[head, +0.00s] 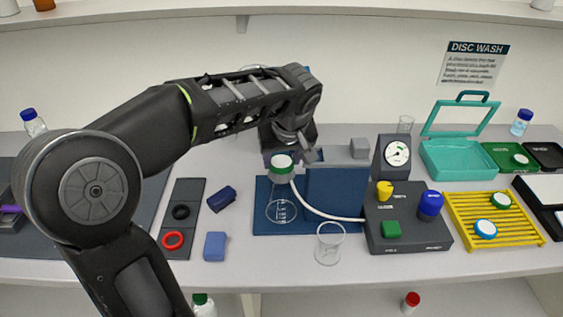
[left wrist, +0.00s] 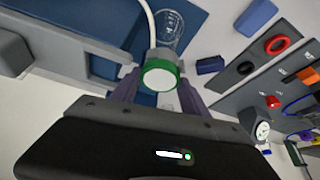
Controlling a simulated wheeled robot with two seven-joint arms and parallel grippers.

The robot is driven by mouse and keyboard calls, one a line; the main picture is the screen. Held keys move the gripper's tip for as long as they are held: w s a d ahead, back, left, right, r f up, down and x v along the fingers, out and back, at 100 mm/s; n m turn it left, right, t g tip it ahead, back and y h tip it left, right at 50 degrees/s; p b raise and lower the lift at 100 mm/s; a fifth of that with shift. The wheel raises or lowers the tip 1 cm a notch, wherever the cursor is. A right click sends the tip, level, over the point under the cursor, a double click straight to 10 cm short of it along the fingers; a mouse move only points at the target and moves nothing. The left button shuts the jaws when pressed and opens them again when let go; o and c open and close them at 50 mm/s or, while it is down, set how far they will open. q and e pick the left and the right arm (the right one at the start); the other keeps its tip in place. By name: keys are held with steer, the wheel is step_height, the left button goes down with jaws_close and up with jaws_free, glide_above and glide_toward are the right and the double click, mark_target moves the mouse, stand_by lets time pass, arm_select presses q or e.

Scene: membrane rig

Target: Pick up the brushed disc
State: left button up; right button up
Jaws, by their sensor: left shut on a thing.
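A white disc with a green rim (head: 282,162) sits at the top of a clear flask (head: 282,208) on the blue mat. In the left wrist view the same disc (left wrist: 160,76) faces the camera between the two fingers. My left gripper (head: 290,158) reaches down from above and is shut on this disc; its fingers also show in the left wrist view (left wrist: 158,88). Whether the disc is clear of its seat on the flask cannot be told. Another green-rimmed disc (head: 501,200) and a blue-rimmed disc (head: 486,229) lie on the yellow rack (head: 461,216). My right gripper is not in view.
A white tube (head: 330,215) runs from the flask top to the dark pump box (head: 408,230) with its gauge (head: 397,153). An empty beaker (head: 329,243) stands in front. A teal case (head: 459,158) is open at the back right. Blue blocks (head: 215,245) lie left of the mat.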

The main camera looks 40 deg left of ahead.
mark_target(282, 164)
arm_select(q)
step_height(282, 164, up, 10)
steer(key=b, duration=0.1)
stand_by(0.4)
stand_by(0.6)
